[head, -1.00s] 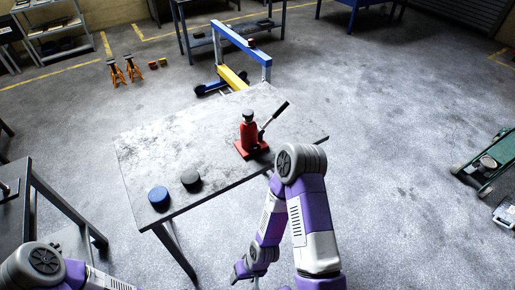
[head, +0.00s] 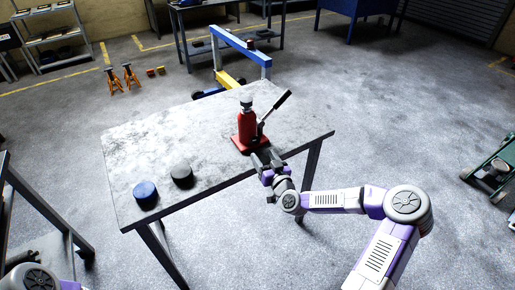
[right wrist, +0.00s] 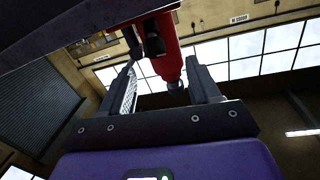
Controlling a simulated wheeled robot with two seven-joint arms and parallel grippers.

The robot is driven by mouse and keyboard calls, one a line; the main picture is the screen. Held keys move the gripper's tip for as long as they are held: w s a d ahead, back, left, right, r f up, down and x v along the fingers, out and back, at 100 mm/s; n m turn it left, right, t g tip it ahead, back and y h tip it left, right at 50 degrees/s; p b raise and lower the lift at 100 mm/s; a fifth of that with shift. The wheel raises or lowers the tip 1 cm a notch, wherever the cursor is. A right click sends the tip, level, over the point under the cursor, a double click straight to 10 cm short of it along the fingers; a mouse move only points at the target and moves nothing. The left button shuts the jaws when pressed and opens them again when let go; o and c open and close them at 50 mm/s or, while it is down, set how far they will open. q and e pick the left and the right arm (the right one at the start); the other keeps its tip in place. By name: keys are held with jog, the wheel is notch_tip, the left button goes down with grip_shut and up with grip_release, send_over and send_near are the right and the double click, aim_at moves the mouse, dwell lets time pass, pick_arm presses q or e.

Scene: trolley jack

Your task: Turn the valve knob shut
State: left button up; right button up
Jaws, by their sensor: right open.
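The red bottle jack (head: 247,128) stands upright on the grey table, with a dark cap on top and a black lever (head: 275,106) slanting up to the right. My right gripper (head: 261,159) is at the table's near edge, close to the front of the jack's base. In the right wrist view its fingers (right wrist: 167,78) are open with nothing gripped. The jack (right wrist: 168,48) appears upside down there, beyond and between the fingers. I cannot make out the valve knob in either view. My left gripper is out of view.
A blue round puck (head: 145,192) and a dark round puck (head: 181,174) sit on the table's left part. The tabletop (head: 150,140) is otherwise bare. A blue and yellow hoist (head: 240,50) stands behind, and a green machine (head: 490,175) is at the right.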

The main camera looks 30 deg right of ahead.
aim_at(257, 140)
jog(key=shift+h, duration=0.3)
jog(key=shift+w+d+r+b, duration=0.15)
jog(key=shift+w+d+b, duration=0.15)
jog(key=shift+w, duration=0.95)
jog(key=shift+w+d+r+b, duration=0.1)
jog(key=shift+w+d+b, duration=0.2)
jog(key=shift+w, duration=1)
jog(key=shift+w+d+r+b, duration=0.15)
jog(key=shift+w+b, duration=0.2)
jog(key=shift+w, duration=0.9)
jog(key=c, duration=1)
